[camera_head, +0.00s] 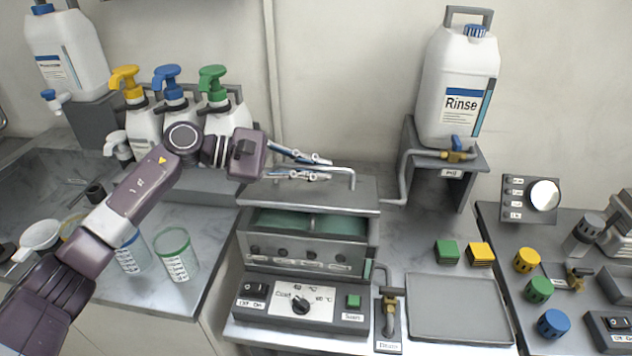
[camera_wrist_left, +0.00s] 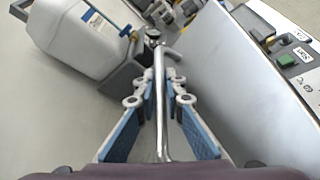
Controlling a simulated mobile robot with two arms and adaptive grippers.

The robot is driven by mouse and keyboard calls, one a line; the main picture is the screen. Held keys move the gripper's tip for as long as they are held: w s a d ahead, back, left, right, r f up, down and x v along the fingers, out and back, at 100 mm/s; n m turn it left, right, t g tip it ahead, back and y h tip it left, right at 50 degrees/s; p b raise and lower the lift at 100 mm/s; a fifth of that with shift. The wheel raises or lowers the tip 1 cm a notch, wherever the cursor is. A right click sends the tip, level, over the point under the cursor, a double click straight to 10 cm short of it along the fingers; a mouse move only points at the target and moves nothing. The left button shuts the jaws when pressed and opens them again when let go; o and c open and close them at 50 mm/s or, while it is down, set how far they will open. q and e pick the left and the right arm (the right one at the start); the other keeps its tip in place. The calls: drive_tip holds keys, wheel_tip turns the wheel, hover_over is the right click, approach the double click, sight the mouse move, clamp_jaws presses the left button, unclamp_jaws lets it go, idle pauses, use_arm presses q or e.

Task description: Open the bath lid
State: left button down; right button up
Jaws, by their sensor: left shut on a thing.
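The bath (camera_head: 310,253) stands on the counter in the middle of the head view. Its grey lid (camera_head: 345,193) is above it, raised enough that greenish liquid shows through the front opening. A metal bar handle (camera_head: 338,170) runs along the lid. My left gripper (camera_head: 322,168) comes in from the left and is shut on the handle. In the left wrist view the handle (camera_wrist_left: 160,95) runs between the two blue-padded fingers, with the lid surface (camera_wrist_left: 235,85) to the right. My right gripper is in neither view.
A Rinse jug (camera_head: 458,90) sits on a grey stand behind right, its pipe close to the lid's right end. Pump bottles (camera_head: 170,110) stand behind my left arm. Measuring cups (camera_head: 176,254) are left of the bath. A flat grey tray (camera_head: 458,308) lies at right.

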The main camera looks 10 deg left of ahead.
use_arm(q)
drive_tip(key=shift+w+r+n+g+b, duration=0.4)
drive_tip(key=shift+w+r+n, duration=0.2)
drive_tip(key=shift+w, duration=0.1)
drive_tip(key=shift+w+r+n+g+b, duration=0.25)
drive_tip(key=shift+w+r+n+g, duration=0.2)
drive_tip(key=shift+w+n, duration=0.2)
drive_tip(key=shift+w, duration=0.1)
drive_tip(key=c, duration=2.3)
unclamp_jaws()
drive_tip(key=v, duration=1.2)
drive_tip(key=shift+r, duration=0.3)
